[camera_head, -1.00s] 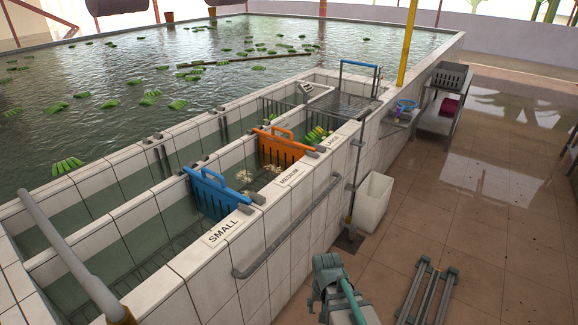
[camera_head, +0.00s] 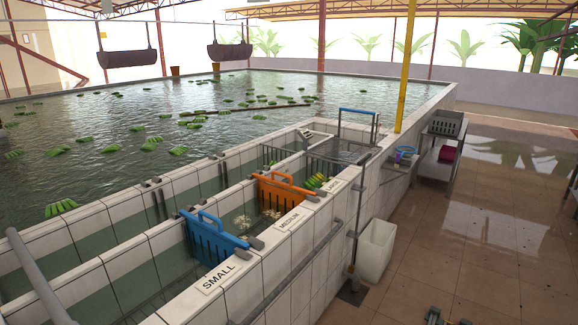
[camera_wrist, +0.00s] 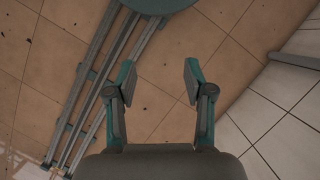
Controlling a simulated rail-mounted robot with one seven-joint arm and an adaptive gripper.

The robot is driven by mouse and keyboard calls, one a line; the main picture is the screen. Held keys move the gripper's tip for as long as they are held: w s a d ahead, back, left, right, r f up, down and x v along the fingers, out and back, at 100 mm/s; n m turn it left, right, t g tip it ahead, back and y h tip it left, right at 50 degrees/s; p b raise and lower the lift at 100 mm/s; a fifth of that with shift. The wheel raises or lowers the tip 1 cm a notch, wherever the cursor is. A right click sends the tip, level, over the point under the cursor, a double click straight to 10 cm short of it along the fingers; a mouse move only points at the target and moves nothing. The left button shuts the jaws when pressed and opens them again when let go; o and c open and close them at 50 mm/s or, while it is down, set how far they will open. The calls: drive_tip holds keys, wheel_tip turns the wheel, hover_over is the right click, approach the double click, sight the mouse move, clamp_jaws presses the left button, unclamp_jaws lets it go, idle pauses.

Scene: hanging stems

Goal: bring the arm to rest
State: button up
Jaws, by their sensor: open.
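My gripper (camera_wrist: 158,82) shows in the wrist view with its two fingers spread apart and nothing between them. It hangs over the brown tiled floor (camera_wrist: 237,70). A white tiled wall (camera_wrist: 290,140) stands to its right in that view. The gripper and arm do not show in the head view.
The tiled tank wall (camera_head: 300,250) has compartments labelled small, medium and large, with a blue divider (camera_head: 212,240) and an orange divider (camera_head: 283,192). Green banana bunches (camera_head: 60,207) float in the pool. A white bin (camera_head: 375,250) stands beside the wall.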

drive_tip(key=s+f+g+b, duration=0.2)
drive_tip(key=s+f, duration=0.5)
drive_tip(key=s, duration=0.4)
drive_tip(key=shift+s+f, duration=0.3)
drive_tip(key=shift+f, duration=0.1)
